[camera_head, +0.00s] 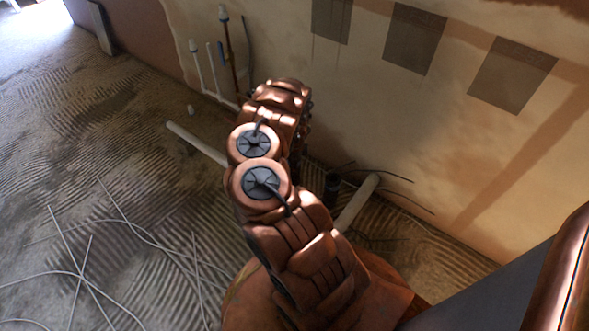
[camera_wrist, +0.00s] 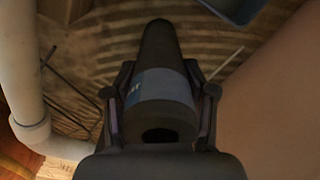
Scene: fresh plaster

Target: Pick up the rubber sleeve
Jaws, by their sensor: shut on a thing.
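The rubber sleeve (camera_wrist: 155,88) is a dark tube with a blue-grey band around its middle, seen in the wrist view. One end, with a dark round opening, faces the wrist camera, and the other end points away over the floor. My gripper (camera_wrist: 159,80) is shut on the sleeve, with one finger on each side near the band. In the head view my arm covers the gripper, and I cannot make out the sleeve there for certain.
A white pipe with an elbow (camera_wrist: 24,75) stands close on the left in the wrist view. In the head view, pipes (camera_head: 229,50) rise along the plastered wall (camera_head: 440,120). A pale tube (camera_head: 196,143) and thin loose cables (camera_head: 82,272) lie on the ridged floor.

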